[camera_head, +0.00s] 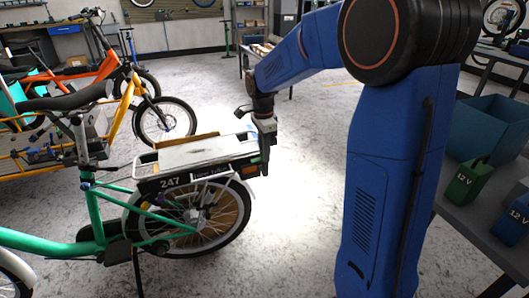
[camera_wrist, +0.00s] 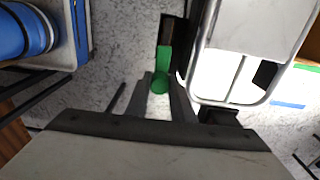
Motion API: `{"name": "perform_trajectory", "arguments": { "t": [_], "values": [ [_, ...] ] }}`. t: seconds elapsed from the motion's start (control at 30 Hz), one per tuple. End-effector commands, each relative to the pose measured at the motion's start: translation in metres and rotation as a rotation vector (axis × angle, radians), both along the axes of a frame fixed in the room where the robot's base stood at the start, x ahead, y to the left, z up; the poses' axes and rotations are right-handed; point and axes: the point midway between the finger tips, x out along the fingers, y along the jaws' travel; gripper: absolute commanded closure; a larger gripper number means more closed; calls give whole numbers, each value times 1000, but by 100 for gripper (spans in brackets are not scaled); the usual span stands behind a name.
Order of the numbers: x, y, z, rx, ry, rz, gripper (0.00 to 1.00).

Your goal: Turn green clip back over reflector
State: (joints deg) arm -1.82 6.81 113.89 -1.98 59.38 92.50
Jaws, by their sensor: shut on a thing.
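My gripper (camera_wrist: 161,88) is at the rear end of the green cargo bike (camera_head: 110,218), at the right end of its rack (camera_head: 205,152). In the wrist view, its two dark fingers close on the round end of the green clip (camera_wrist: 163,62). The clip's green strip runs from the fingertips up to a dark part beside the rack's metal tube. In the head view my gripper (camera_head: 265,150) hangs fingers-down, and I cannot make out the clip there. I cannot pick out the reflector for certain in either view.
The rack's silver tube (camera_wrist: 206,35) runs close to the right of my fingers in the wrist view. A bench (camera_head: 478,215) with a green 12 V battery (camera_head: 467,183) and a teal bin (camera_head: 490,128) stands at the right. The floor behind the bike is clear.

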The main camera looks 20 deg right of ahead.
Motion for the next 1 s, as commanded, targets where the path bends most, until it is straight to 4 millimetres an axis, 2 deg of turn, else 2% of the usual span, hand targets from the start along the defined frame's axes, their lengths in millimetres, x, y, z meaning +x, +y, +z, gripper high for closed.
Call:
{"name": "perform_trajectory", "arguments": {
  "t": [0.53,0.57,0.6,1.0],
  "values": [
    [1,0,1,0,-3,-22,100],
    [1,0,1,0,-3,-22,72],
    [1,0,1,0,-3,-22,62],
    [0,0,5,0,-2,-21,60]
  ]
}}
